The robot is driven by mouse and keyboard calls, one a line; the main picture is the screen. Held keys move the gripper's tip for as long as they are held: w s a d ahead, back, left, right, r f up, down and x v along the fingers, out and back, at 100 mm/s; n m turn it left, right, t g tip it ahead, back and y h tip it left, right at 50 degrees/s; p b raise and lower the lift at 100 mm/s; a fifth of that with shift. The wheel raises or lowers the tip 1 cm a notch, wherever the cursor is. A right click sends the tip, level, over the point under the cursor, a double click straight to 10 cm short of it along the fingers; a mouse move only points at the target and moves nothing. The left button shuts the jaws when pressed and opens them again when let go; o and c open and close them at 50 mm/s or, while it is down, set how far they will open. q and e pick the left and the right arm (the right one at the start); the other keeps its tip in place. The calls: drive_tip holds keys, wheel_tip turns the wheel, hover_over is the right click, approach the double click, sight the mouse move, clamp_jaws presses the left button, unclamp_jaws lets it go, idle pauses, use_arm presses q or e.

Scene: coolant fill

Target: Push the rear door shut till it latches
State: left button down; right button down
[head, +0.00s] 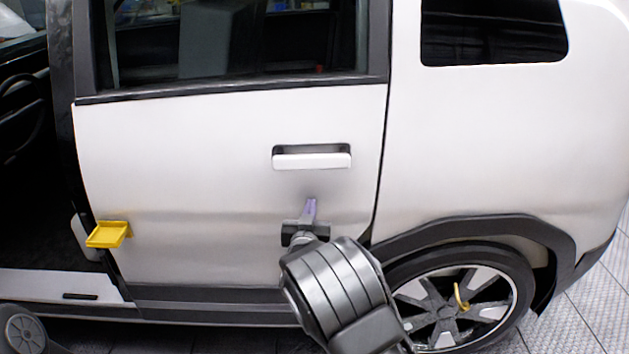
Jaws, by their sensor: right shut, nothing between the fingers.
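The white rear door (200,180) fills the middle of the head view, with its window above and a recessed handle (311,160) near its right edge. A thin dark seam shows between the door's right edge and the rear body panel; I cannot tell whether the door is latched. My right gripper (311,208) is shut and empty, its tips in front of the door panel just below the handle. I cannot tell whether the tips touch the panel. My left gripper is not in view.
A yellow tray-like piece (107,235) sticks out at the door's lower left edge. The front doorway at the left stands open. The rear wheel (455,300), with a yellow hook-like piece on it, is right of my right arm. Tiled floor (590,305) shows at the lower right.

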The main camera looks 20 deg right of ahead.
drive_tip(key=shift+w, duration=0.15)
drive_tip(key=v, duration=0.8)
drive_tip(key=shift+s, duration=0.45)
idle(0.6)
